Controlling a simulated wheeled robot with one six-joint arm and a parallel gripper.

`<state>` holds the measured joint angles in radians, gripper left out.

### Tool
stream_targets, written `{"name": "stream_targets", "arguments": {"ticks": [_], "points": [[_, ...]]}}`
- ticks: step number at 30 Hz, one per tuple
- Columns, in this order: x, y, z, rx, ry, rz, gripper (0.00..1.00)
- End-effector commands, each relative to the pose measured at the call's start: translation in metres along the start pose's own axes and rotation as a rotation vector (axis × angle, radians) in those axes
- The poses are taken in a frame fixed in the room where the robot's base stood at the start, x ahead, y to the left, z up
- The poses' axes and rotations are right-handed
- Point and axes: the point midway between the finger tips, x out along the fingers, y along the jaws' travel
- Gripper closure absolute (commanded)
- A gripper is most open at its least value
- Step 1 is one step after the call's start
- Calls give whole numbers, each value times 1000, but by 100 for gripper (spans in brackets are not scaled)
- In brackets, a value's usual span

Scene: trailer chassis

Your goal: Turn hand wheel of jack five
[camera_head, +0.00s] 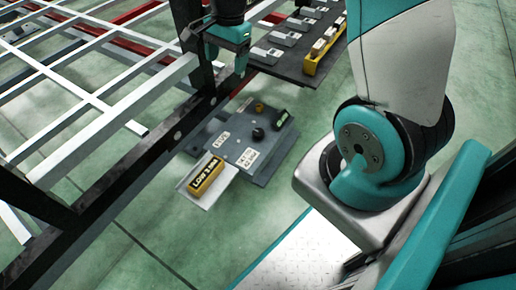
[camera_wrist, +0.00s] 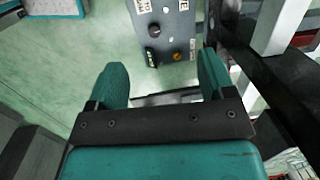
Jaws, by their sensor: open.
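My gripper (camera_head: 227,58) is open and empty beside the dark frame beam, above and behind the grey control panel. I cannot make out a hand wheel marked as jack five.
A yellow block marked LOW 2 MM (camera_head: 206,175) lies on a pale plate beside the panel. The dark chassis beam (camera_head: 140,160) and white lattice bars (camera_head: 80,88) fill the left. A dark table (camera_head: 290,66) with metal parts stands behind. Green floor is open around the panel.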

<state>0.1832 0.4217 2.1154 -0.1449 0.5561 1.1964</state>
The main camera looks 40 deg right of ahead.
Motion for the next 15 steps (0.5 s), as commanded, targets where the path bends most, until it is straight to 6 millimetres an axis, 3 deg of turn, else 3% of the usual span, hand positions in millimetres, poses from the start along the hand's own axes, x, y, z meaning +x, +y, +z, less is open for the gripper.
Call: {"name": "stream_targets", "arguments": {"ticks": [1,6,10,15], "points": [[54,5,-26,122,14,16,24],[143,17,-92,495,71,41,24],[185,28,-125,685,104,48,24],[205,34,-141,790,123,51,24]]}}
